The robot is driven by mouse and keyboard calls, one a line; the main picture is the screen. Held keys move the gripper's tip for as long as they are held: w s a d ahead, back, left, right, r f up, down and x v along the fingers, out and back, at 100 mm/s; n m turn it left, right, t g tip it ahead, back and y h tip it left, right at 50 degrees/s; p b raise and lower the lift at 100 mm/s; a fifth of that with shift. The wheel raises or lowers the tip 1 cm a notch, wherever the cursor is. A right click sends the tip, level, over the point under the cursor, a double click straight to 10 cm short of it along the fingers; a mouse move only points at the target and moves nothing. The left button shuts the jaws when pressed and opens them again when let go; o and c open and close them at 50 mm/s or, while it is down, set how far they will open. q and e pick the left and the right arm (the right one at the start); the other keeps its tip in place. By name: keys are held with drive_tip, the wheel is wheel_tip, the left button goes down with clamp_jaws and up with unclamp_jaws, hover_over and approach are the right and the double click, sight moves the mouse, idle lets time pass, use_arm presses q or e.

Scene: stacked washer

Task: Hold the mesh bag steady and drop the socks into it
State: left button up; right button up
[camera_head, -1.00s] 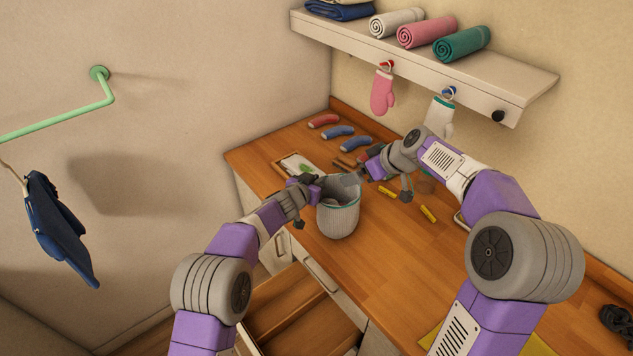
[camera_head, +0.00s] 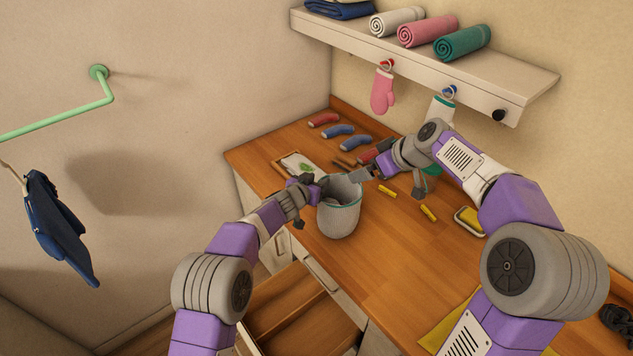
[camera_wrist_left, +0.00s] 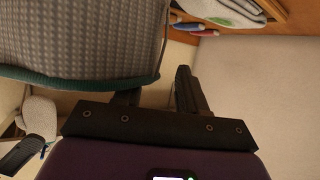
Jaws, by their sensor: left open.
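The grey mesh bag (camera_head: 338,218) with a teal rim stands open on the wooden counter. It also fills the upper left of the left wrist view (camera_wrist_left: 85,35). My left gripper (camera_head: 317,187) is open at the bag's left rim. In the left wrist view, its fingers (camera_wrist_left: 157,92) are apart, one partly hidden by the rim. My right gripper (camera_head: 370,174) is just right of the bag's mouth; its jaws are unclear. A red sock (camera_head: 323,120) and two blue socks (camera_head: 338,132) (camera_head: 356,143) lie farther back. Another red item (camera_head: 368,157) is partly hidden behind my right gripper. The bag's inside is mostly hidden.
Yellow pegs (camera_head: 428,212) and a yellow item in a dish (camera_head: 470,220) lie right of the bag. A tray (camera_head: 297,164) lies behind it. A shelf (camera_head: 430,65) with rolled towels overhangs the back. An open drawer (camera_head: 300,310) is below the front edge.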

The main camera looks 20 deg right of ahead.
use_arm(q)
drive_tip(key=shift+s+r, duration=0.1)
drive_tip(key=shift+r, duration=0.05)
drive_tip(key=v, duration=1.1)
drive_tip(key=shift+s+a, duration=0.2)
drive_tip(key=shift+a, duration=0.25)
